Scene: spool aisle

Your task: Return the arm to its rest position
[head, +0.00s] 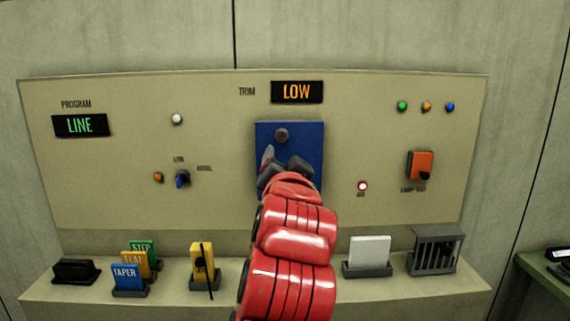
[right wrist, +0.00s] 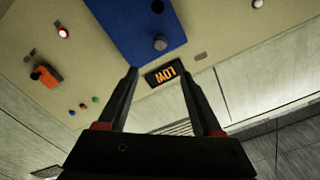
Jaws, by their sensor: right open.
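My right arm, red and segmented, reaches up from the bottom middle of the head view. My right gripper (head: 285,165) is in front of the blue plate (head: 303,138) on the panel and hides its lower part. In the right wrist view the gripper (right wrist: 160,90) is open, with nothing between its two dark fingers. The blue plate (right wrist: 130,25) with a round knob (right wrist: 160,42) shows beyond the fingertips. I cannot tell whether the fingers touch the panel. My left gripper is not in view.
On the shelf (head: 200,302) below stand coloured cards, a yellow holder (head: 203,265), a white card (head: 370,251) and a grey slotted box (head: 435,250).

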